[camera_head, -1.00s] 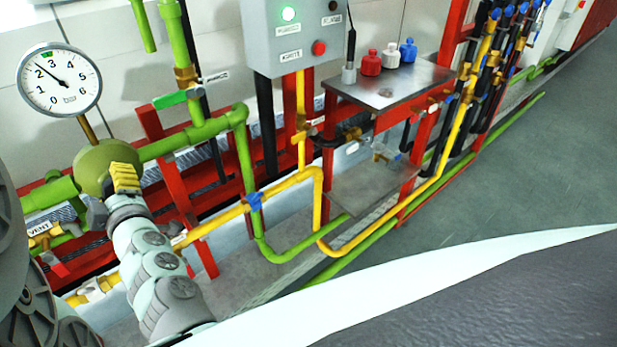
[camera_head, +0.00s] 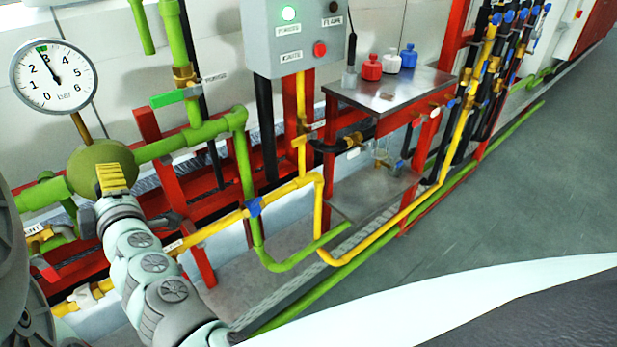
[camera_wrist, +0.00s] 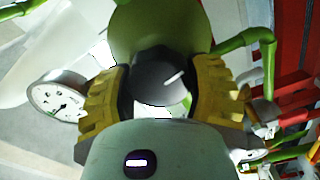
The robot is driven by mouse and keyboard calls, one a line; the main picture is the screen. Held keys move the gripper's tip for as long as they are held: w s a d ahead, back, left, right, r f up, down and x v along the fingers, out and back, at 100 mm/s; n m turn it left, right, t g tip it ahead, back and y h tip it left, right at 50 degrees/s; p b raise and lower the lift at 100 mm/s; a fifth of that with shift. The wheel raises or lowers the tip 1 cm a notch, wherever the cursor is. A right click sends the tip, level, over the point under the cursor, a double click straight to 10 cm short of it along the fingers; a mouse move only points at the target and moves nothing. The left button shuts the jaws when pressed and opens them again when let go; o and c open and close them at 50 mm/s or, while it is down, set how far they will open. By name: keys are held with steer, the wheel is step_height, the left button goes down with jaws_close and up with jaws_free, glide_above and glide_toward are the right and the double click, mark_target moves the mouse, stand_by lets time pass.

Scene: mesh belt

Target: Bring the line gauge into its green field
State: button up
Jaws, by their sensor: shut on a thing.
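The line gauge (camera_head: 53,77) is a round white dial marked in bar, at the upper left of the head view, on a stem above a green round valve body (camera_head: 98,160). Its green field is a small mark at the top left of the scale, near 3. The needle points up and slightly left, at or very near that field. The gauge also shows tilted in the wrist view (camera_wrist: 58,100). My yellow-fingered gripper (camera_head: 113,178) is shut on a dark round knob (camera_wrist: 158,75) with a white line, on the green body. The head view hides the knob.
A green-handled valve (camera_head: 176,97) sits on the green pipe to the right. A grey control box (camera_head: 292,38) with a lit green lamp hangs above. Yellow pipes (camera_head: 225,225) and red frames surround the arm. Open floor (camera_head: 530,190) lies to the right.

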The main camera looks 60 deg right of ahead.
steer(key=o, duration=1.2)
steer(key=shift+s, duration=0.1)
steer(key=v, duration=1.1)
steer(key=shift+s, duration=0.35)
steer(key=shift+a, duration=0.1)
